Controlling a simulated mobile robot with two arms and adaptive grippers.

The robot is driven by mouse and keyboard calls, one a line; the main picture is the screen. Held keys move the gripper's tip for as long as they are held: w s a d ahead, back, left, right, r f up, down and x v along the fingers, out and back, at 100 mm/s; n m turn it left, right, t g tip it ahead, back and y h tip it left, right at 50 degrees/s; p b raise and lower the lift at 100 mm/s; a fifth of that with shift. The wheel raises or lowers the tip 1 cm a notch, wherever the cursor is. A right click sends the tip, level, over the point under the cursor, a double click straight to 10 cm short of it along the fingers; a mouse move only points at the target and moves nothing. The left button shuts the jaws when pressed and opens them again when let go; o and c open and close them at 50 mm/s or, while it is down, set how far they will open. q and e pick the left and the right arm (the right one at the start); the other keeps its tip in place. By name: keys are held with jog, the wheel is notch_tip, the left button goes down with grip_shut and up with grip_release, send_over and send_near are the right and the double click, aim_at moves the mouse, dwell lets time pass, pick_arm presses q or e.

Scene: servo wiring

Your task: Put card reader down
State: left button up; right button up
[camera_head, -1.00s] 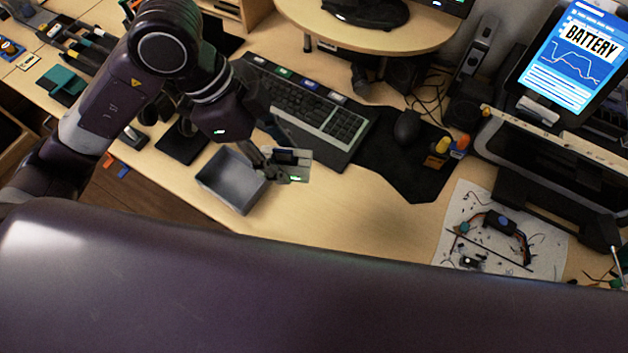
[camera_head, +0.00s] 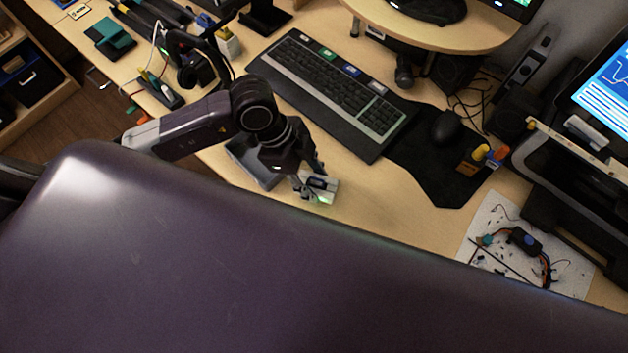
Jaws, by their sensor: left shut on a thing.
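My left gripper (camera_head: 309,183) is shut on the card reader (camera_head: 323,190), a small pale flat piece with a dark part and a green light. It is near the front edge of the wooden desk (camera_head: 385,203), just right of a grey tray (camera_head: 243,157). I cannot tell whether the card reader touches the desk. My left arm partly covers the tray. My right gripper is not in view.
A white sheet with wired electronics (camera_head: 524,243) lies at the right. Bare desk lies between mat and front edge.

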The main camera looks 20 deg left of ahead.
pick_arm(q)
jog(key=shift+f, duration=0.65)
jog(key=o, duration=1.2)
jog(key=shift+r, duration=0.1)
jog(key=v, duration=1.2)
jog(key=shift+b, duration=0.4)
